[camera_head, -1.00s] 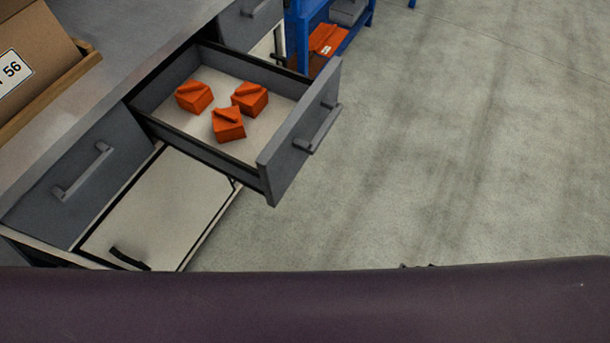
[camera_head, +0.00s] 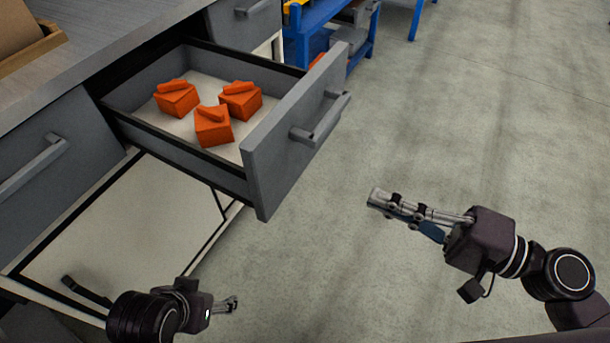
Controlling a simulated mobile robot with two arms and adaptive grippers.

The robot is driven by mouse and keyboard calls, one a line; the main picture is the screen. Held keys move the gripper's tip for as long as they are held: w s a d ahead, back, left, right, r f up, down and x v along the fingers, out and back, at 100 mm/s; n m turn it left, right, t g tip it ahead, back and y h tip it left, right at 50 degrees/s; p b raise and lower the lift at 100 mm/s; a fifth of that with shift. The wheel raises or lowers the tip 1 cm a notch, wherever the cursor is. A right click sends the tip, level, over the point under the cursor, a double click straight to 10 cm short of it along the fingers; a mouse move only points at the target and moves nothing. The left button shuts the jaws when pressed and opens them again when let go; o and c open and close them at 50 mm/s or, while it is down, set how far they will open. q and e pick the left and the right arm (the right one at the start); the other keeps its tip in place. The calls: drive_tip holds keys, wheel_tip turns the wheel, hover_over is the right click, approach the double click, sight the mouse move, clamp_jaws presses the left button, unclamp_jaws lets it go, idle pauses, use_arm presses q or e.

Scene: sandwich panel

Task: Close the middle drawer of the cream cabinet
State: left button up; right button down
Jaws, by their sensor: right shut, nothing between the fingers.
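The middle drawer (camera_head: 262,165) of the cabinet stands pulled well out, with a grey front and a bar handle (camera_head: 322,120). Several orange blocks (camera_head: 213,126) lie inside it on a pale floor. The cabinet has grey drawer fronts and cream doors (camera_head: 150,215) below. My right gripper (camera_head: 377,198) is shut and empty, to the right of the drawer front and apart from it, over the floor. My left gripper (camera_head: 231,303) is at the lower left, below the open drawer; it is small, and its jaw opening is unclear.
A shut grey drawer is on each side: the near left one (camera_head: 40,155) and the far one (camera_head: 245,20). A wooden tray (camera_head: 35,48) with a cardboard box stands on the counter. A blue rack (camera_head: 310,45) stands beyond. The floor to the right is clear.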

drive_tip(key=p, duration=0.3)
approach(289, 161)
drive_tip(key=x, duration=0.3)
drive_tip(key=p+x, duration=0.1)
drive_tip(key=x, duration=0.2)
drive_tip(key=shift+w, duration=0.1)
use_arm(q)
drive_tip(key=shift+g, duration=0.6)
drive_tip(key=shift+s+a+f, duration=0.1)
drive_tip(key=shift+s+f, duration=0.05)
drive_tip(key=shift+f, duration=1)
drive_tip(key=shift+s+f, duration=0.1)
drive_tip(key=shift+f, duration=1.05)
use_arm(e)
drive_tip(key=shift+w+a+f, duration=0.1)
drive_tip(key=shift+w+a, duration=0.1)
drive_tip(key=shift+a, duration=0.25)
drive_tip(key=shift+a, duration=0.15)
